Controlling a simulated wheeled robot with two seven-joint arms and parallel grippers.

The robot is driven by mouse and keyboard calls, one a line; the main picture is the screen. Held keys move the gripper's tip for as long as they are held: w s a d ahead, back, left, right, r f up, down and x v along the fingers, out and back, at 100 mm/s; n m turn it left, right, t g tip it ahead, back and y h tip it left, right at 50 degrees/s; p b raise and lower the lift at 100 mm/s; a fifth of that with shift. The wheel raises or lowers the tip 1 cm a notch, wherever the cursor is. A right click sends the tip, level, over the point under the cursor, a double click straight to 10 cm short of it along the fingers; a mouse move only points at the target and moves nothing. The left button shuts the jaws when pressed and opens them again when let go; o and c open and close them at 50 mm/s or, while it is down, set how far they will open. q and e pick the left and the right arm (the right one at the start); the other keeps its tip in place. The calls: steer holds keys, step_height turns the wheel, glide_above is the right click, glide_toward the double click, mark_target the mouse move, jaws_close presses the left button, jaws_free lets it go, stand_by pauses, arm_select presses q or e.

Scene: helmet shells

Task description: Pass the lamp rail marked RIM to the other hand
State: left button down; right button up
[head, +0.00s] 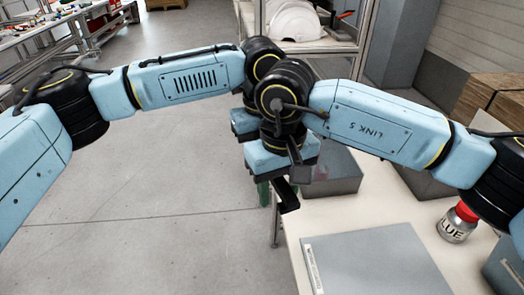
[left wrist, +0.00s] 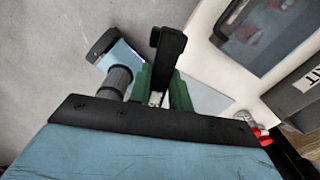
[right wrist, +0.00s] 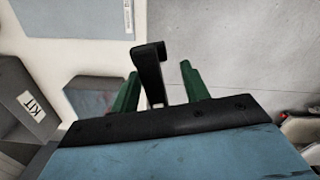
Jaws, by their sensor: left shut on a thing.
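My left gripper (left wrist: 160,88) is shut on a dark, bent bar, the lamp rail (left wrist: 167,52), between its close green fingers. A small pale mark shows on it there, too small to read. In the right wrist view, a dark hooked bar that looks like the same rail (right wrist: 150,75) stands between the green fingers of my right gripper (right wrist: 160,85). These are wide apart, with a gap beside the bar. In the head view my right gripper (head: 282,160) is in front of the left one and mostly hides it. A dark end (head: 287,197) shows below.
The pale table (head: 292,232) is at lower right. A KIT box (right wrist: 28,100) shows in the right wrist view. Open floor lies left of the table.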

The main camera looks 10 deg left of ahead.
steer(key=shift+r, duration=0.1)
step_height(320, 180, up, 12)
stand_by(0.5)
